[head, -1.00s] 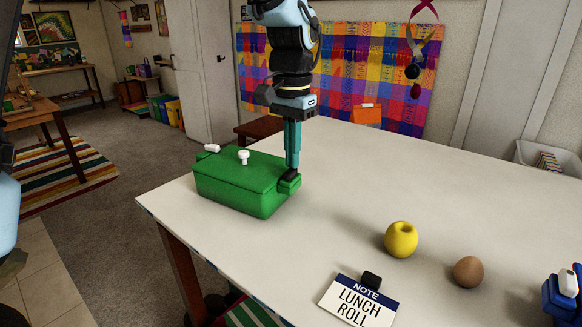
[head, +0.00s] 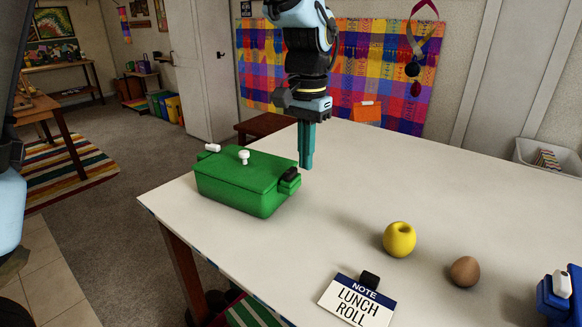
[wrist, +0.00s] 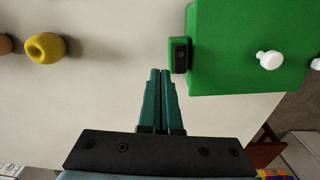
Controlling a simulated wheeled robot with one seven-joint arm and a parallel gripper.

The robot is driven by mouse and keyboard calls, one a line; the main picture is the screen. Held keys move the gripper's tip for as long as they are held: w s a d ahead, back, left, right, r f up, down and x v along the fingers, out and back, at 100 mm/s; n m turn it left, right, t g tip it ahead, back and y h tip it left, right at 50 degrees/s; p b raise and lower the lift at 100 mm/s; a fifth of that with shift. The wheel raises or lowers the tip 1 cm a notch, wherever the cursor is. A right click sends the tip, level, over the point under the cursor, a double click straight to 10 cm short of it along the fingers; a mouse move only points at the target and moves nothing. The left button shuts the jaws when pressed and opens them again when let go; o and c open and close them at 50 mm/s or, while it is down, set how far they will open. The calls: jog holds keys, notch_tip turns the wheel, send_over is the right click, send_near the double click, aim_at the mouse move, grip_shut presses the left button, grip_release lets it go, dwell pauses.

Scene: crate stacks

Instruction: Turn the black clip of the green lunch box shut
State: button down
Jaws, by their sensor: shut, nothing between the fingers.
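The green lunch box (head: 235,188) stands on the white table near its left edge, its lid down, with a white knob (head: 244,156) on top. The black clip (head: 291,174) is on a green ledge at the box's right end; it also shows in the wrist view (wrist: 180,54), lying along the box's side. A white piece (head: 213,147) sits at the far left end. My gripper (head: 306,168) has its teal fingers shut and empty, to the right of the clip and apart from it. In the wrist view the fingertips (wrist: 160,72) are beside the clip.
A yellow apple-like object (head: 399,239), a brown egg-like object (head: 464,270) and a "LUNCH ROLL" note (head: 358,301) are at the table's front. A blue object (head: 561,294) is at the right edge. The white table (head: 430,180) is clear right of my gripper.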

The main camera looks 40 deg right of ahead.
jog(key=shift+s+d, duration=0.15)
jog(key=shift+s, duration=0.05)
jog(key=shift+f, duration=0.6)
dwell(0.4)
jog(key=shift+w+a+p, duration=0.35)
jog(key=shift+w+p, duration=0.05)
jog(key=shift+w, duration=0.45)
dwell(0.9)
jog(key=shift+w+a+p, duration=0.15)
jog(key=shift+w+p, duration=0.25)
jog(key=shift+w, duration=0.4)
dwell(0.8)
jog(key=shift+w+a, duration=0.25)
jog(key=shift+w, duration=0.05)
dwell(0.3)
jog(key=shift+w+a+p, duration=0.3)
jog(key=shift+a+p, duration=0.05)
jog(key=shift+a, duration=0.25)
dwell(0.8)
jog(key=shift+d, duration=0.2)
